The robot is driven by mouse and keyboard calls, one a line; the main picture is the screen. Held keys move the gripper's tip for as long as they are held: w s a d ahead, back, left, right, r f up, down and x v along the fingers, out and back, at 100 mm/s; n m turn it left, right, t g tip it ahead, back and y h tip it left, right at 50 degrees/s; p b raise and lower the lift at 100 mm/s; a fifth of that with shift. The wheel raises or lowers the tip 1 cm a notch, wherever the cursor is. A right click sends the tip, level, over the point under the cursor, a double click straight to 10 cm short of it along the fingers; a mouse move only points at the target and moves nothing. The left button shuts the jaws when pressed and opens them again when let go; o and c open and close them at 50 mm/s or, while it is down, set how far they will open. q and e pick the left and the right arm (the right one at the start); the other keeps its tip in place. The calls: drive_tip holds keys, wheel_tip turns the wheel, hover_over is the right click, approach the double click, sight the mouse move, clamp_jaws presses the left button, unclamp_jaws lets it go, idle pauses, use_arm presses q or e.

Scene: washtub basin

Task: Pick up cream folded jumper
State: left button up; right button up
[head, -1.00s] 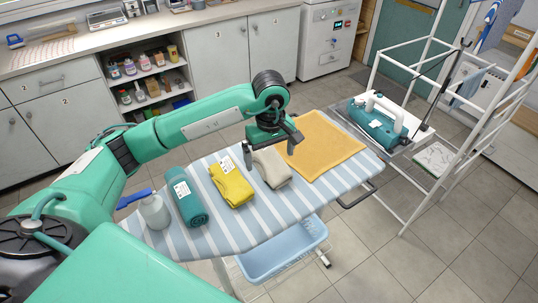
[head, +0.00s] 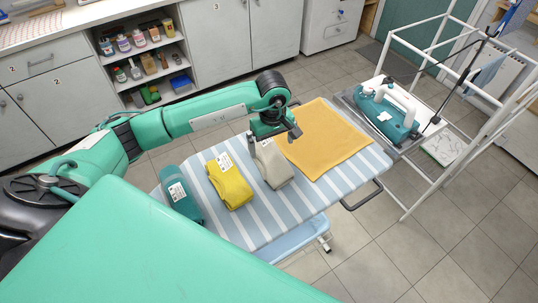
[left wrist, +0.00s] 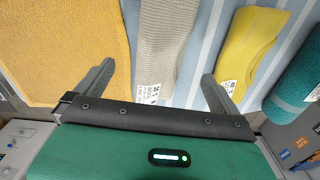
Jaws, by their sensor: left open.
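The cream folded jumper (head: 274,165) lies on the striped ironing board (head: 262,230), between a yellow folded garment (head: 231,183) and an orange cloth (head: 325,140). My left gripper (head: 272,137) is at the jumper's far end, and its hand hides part of that end. In the left wrist view the jumper (left wrist: 160,45) with its white tag lies between the two spread fingers of the left gripper (left wrist: 160,85), which is open and empty. I cannot tell its exact height above the board. My right gripper is not in view.
A teal rolled garment (head: 180,192) lies left of the yellow one. A teal iron (head: 388,110) stands on the board's right end beside a white rack (head: 455,75). A blue basket (head: 300,238) sits below the board. Counters with cabinets (head: 55,95) line the back.

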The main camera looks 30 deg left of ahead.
sight(269, 153)
use_arm(q)
drive_tip(key=shift+w+f, duration=0.1)
drive_tip(key=shift+f, duration=0.4)
drive_tip(key=shift+a+f, duration=0.1)
drive_tip(key=shift+f, duration=0.15)
drive_tip(key=shift+s+a+f+p, duration=0.1)
drive_tip(key=shift+s+f+p, duration=0.1)
drive_tip(key=shift+f+p, duration=0.4)
drive_tip(key=f, duration=0.1)
drive_tip(key=f+p, duration=0.2)
drive_tip(key=shift+a, duration=0.25)
drive_tip(key=shift+f, duration=0.45)
drive_tip(key=c, duration=1.1)
drive_tip(key=shift+c, duration=0.5)
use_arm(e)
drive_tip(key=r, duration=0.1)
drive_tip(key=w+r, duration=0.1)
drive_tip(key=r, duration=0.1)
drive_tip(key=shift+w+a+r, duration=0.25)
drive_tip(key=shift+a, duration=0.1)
